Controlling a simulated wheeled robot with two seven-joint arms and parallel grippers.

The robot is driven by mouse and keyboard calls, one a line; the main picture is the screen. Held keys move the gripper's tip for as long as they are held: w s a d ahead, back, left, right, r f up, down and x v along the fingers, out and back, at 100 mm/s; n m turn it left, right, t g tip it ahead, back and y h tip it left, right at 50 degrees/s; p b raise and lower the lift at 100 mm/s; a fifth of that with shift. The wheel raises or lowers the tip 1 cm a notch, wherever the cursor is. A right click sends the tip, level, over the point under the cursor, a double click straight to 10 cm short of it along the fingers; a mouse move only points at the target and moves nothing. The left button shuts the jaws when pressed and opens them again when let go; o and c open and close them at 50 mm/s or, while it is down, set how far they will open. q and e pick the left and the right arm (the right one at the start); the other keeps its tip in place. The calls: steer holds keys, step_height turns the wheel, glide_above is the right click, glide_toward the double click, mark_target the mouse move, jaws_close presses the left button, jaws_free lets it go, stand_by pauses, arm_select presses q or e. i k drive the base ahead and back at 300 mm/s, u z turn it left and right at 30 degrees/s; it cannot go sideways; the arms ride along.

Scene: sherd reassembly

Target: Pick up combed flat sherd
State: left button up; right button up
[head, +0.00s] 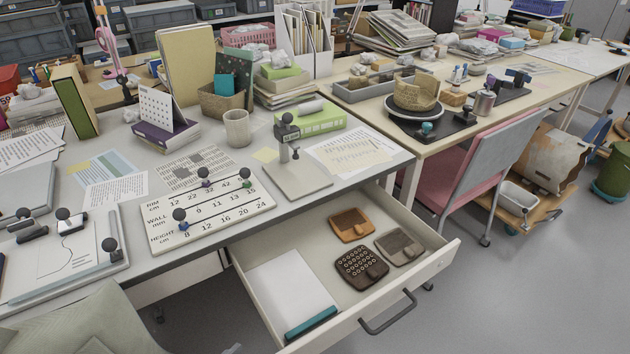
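Three flat sherds lie apart in the open drawer (305,240) under the near desk. One is a plain-looking orange-brown sherd (352,224) towards the back. One is a dark brown sherd (360,266) covered in rows of small rings. One is a grey-brown sherd (400,247) at the right, near the drawer front. Each has a small raised block on it. Fine combed lines are too small to make out, so I cannot tell for certain which is the combed one. Neither of my grippers is in view.
A white pad with a teal edge (292,295) lies in the drawer's left part. The drawer front has a dark handle (388,314). The desk above holds a number board (210,208), a mug (237,127) and papers. A pink chair (470,170) stands right of the drawer.

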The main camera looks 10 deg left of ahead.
mark_target(396, 246)
steer(key=z, duration=1.8)
steer(key=i, duration=1.8)
steer(key=u, duration=3.6)
